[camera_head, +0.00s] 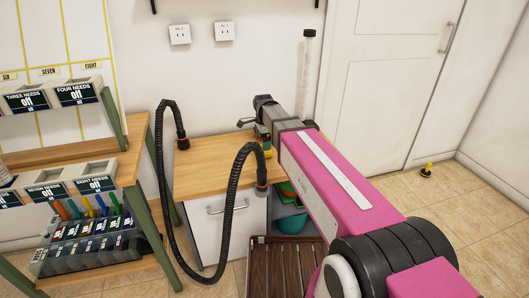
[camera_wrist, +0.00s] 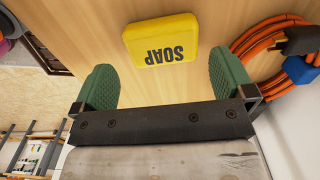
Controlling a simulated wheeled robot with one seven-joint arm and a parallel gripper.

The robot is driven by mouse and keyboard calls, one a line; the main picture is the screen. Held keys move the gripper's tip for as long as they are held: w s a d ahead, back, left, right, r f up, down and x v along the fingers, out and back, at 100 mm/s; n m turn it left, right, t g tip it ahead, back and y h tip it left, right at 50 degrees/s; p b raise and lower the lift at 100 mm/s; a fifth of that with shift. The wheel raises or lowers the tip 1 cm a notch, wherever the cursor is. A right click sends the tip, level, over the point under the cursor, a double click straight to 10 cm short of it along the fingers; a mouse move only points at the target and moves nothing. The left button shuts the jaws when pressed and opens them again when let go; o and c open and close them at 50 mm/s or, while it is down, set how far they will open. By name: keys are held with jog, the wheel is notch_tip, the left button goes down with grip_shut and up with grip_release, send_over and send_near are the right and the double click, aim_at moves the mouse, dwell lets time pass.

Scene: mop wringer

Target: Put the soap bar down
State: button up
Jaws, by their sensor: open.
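The yellow soap bar (camera_wrist: 161,40), marked SOAP, lies on a light wooden top (camera_wrist: 200,12) in the wrist view. My gripper (camera_wrist: 164,82) is open, with its green pads apart on the left and right. The soap sits just past the fingertips, roughly centred between them, and neither pad touches it. In the head view my gripper (camera_head: 262,131) is over the wooden cabinet top (camera_head: 205,160), mostly hidden behind my pink arm. A small yellow patch beside it may be the soap.
An orange cable coil (camera_wrist: 262,45) with a blue plug (camera_wrist: 299,70) lies right of the gripper in the wrist view. A black hose (camera_head: 228,205) loops in front of the cabinet (camera_head: 220,235). Shelves with labelled bins (camera_head: 75,95) stand left. The cabinet top's left part is clear.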

jog(key=shift+w+d+f, duration=0.1)
jog(key=shift+d+f, duration=0.05)
jog(key=shift+f, duration=1.2)
jog(key=shift+w+d+f, duration=0.1)
jog(key=shift+f, duration=1.2)
jog(key=c, duration=0.8)
jog(key=shift+o, duration=0.2)
